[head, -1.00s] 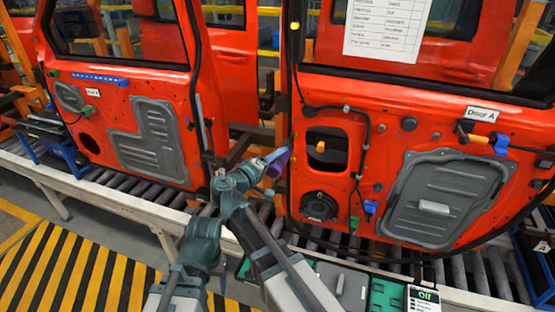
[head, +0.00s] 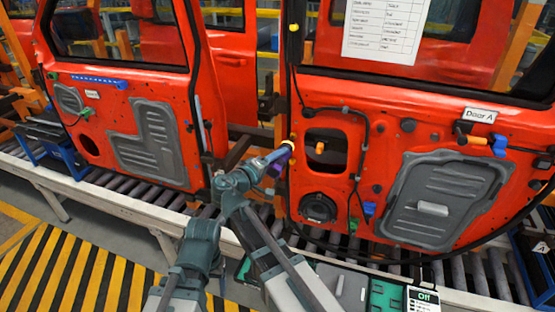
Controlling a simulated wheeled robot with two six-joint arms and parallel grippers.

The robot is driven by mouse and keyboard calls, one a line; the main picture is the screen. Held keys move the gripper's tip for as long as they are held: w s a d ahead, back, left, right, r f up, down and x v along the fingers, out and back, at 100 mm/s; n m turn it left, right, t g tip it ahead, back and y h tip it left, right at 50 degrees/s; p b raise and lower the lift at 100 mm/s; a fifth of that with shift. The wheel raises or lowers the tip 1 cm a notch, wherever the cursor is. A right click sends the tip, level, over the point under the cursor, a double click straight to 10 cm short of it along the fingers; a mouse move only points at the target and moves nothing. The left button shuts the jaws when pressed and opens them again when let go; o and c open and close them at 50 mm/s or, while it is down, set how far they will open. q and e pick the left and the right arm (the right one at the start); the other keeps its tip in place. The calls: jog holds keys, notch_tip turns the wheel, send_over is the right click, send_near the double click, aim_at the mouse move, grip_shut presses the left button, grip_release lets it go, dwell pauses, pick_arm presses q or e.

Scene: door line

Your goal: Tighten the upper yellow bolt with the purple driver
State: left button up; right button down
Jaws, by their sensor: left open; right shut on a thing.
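The upper yellow bolt (head: 294,27) is on the left edge of the right red door, high beside the window frame. The purple driver (head: 283,153) is in my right gripper (head: 277,157), which is shut on it. The driver is far below the upper bolt in the picture. Its front end is beside a lower yellow piece (head: 290,143) on the same door edge; I cannot tell whether they touch. My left gripper (head: 207,212) is low and to the left, apart from the driver; its fingers are mostly hidden by the arms.
The right red door (head: 345,230) has an opening, a speaker and a grey panel. Another red door (head: 110,120) stands at left. A roller conveyor (head: 180,204) runs beneath both. A tool tray (head: 350,285) lies at the front. Striped floor (head: 70,270) is clear at lower left.

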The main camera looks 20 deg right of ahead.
jog(key=shift+w+d+r, duration=0.1)
jog(key=shift+w+d, duration=0.05)
jog(key=shift+w, duration=0.15)
dwell(0.9)
